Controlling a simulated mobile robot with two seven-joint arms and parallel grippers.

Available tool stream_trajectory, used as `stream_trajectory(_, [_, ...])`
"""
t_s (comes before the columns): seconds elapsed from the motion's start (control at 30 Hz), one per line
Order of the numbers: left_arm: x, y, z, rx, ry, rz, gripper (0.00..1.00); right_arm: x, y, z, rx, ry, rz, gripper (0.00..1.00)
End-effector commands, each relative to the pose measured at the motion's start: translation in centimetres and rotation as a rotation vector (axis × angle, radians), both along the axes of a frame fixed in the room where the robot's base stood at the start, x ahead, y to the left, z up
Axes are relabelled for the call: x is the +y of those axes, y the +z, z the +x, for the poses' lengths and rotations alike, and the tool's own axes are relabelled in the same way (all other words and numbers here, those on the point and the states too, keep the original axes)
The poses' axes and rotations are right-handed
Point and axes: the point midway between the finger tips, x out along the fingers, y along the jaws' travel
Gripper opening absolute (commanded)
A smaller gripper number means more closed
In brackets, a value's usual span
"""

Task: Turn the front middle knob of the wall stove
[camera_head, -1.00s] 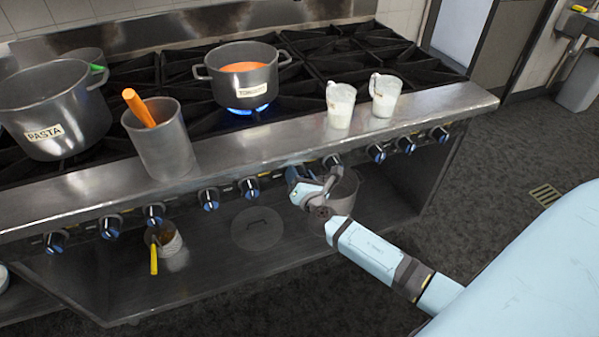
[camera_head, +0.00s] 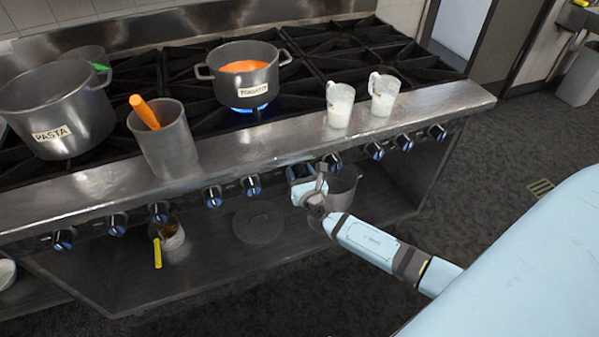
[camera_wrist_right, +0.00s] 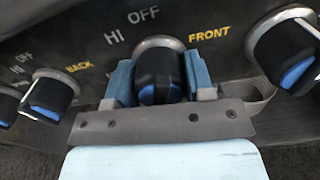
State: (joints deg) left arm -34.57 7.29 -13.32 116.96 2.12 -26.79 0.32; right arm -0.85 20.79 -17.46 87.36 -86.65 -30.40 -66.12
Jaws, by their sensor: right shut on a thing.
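The wall stove (camera_head: 240,140) has a row of black and blue knobs along its front panel. My right gripper (camera_head: 300,172) is at this row, below the steel front ledge. In the right wrist view, its two blue fingers stand on either side of a black knob with a blue mark (camera_wrist_right: 158,78) and are shut on it. "HI" and "OFF" are printed above this knob, and yellow "FRONT" is to its right. A knob (camera_wrist_right: 50,93) with "BACK" beside it is on the left, and another knob (camera_wrist_right: 285,50) is on the right. My left gripper is not in view.
The tomato pot (camera_head: 262,84) stands over a blue flame. The pasta pot (camera_head: 85,112), a metal container with an orange handle (camera_head: 168,148) and two white cups (camera_head: 340,112) are near the ledge. A small pot (camera_head: 345,188) is on the lower shelf, behind my right arm.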

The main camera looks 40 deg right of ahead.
Motion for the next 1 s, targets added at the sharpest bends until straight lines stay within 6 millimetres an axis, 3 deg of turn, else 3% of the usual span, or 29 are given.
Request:
stream_trajectory(0.3, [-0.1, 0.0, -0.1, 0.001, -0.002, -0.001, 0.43, 0.1, -0.1, -0.1, 0.002, 0.001, -0.001, 0.25])
stream_trajectory(0.33, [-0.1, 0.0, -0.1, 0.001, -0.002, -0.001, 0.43, 0.1, -0.1, -0.1, 0.002, 0.001, -0.001, 0.56])
stream_trajectory(0.4, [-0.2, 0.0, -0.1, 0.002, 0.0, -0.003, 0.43, 0.0, -0.1, -0.1, 0.002, 0.0, 0.0, 0.72])
stream_trajectory(0.43, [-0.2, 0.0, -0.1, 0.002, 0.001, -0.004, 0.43, 0.0, -0.1, -0.1, 0.002, 0.0, 0.0, 0.74])
stream_trajectory(0.77, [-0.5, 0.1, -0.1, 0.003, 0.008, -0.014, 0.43, 0.1, -0.1, -0.4, 0.001, 0.0, 0.0, 0.74])
stream_trajectory(1.0, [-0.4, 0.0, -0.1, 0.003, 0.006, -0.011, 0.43, 1.0, -0.2, -4.4, 0.004, 0.001, 0.0, 0.74])
